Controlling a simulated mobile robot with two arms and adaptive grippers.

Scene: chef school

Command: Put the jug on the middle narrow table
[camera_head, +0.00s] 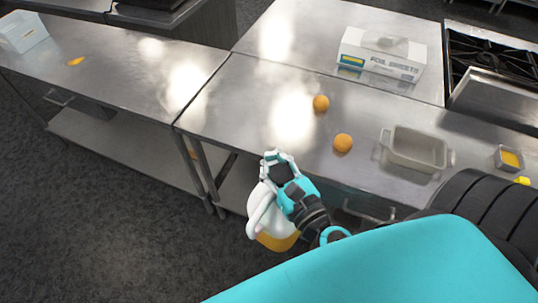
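A white jug (258,214) with an orange-yellow lower part is in front of the steel tables, over the floor. My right gripper (280,167) overlaps the jug's upper right side and appears shut on it; the exact finger contact is partly hidden. The jug looks tilted and apart from the tables. A steel table (240,105) lies just beyond the jug, with another steel table (125,60) joining it at the left. I cannot tell for certain which is the middle narrow one. My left gripper is not in view.
Two oranges (321,103) (343,143), a grey baking dish (418,150) and a foil sheets box (382,54) stand on the right-hand surface. A stove (490,62) is at the right.

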